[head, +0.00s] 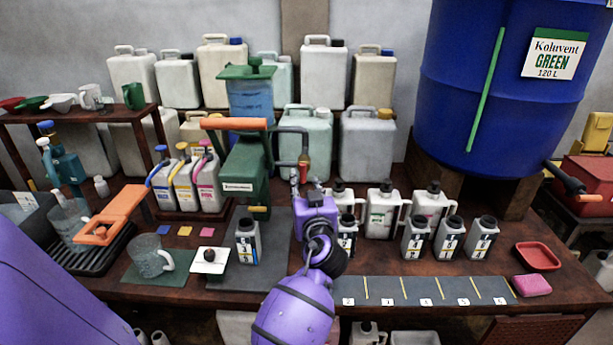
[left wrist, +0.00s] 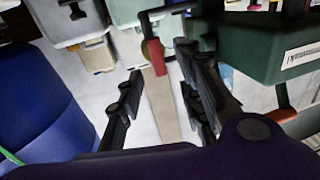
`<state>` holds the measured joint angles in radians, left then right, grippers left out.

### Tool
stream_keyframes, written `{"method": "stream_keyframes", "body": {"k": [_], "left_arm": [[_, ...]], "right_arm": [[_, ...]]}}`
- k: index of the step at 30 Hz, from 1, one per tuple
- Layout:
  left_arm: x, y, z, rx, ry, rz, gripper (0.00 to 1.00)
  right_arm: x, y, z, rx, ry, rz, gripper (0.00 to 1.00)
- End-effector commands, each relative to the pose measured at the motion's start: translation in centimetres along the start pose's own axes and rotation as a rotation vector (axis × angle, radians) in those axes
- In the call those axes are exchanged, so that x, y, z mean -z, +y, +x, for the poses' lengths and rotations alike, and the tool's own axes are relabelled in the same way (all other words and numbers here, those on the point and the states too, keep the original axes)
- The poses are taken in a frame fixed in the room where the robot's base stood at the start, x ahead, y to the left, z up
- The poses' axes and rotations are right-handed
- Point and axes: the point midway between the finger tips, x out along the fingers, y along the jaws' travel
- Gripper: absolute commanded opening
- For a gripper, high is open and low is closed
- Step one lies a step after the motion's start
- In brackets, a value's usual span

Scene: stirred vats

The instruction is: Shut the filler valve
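The filler (head: 245,170) is a green machine with a blue tank (head: 250,100) and an orange-handled lever (head: 233,123) across its front. A bent black rod or pipe (head: 293,130) leaves its right side and turns down to a red handle-like part (head: 303,172). In the left wrist view this red part (left wrist: 156,57) lies ahead of my fingers, apart from them; I cannot tell whether it is the valve's handle. My left gripper (head: 303,182) is open and empty beside the filler; its spread fingers show in the left wrist view (left wrist: 165,100). My right gripper is not visible.
A black-capped bottle (head: 247,242) stands in front of the filler. Several bottles (head: 382,210) stand to the right, before a marked strip (head: 420,291). Large jerrycans (head: 322,75) line the back, and a blue drum (head: 490,120) stands at right.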

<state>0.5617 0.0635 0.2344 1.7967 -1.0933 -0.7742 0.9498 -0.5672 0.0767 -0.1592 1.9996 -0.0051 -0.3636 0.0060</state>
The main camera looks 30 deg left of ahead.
Motion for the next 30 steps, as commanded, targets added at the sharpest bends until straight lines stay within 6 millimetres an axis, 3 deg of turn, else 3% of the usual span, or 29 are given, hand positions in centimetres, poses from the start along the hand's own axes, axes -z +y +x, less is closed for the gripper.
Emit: {"method": "stream_keyframes", "body": {"k": [3,9,20,27,30], "left_arm": [[0.5,0.1,2.2,-0.001,0.004,0.0,0.33],[0.2,0.1,4.5,-0.002,0.001,0.0,0.33],[0.0,0.1,5.1,-0.002,0.0,0.0,0.33],[0.0,0.1,5.0,-0.002,-0.001,0.0,0.02],[0.0,0.1,5.0,-0.002,-0.001,0.0,0.0]], "right_arm": [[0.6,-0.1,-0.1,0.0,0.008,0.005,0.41],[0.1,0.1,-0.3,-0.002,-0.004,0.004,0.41],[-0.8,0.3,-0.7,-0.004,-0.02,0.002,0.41],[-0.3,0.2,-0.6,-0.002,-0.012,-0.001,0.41],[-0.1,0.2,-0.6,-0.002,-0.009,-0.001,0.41]]}}
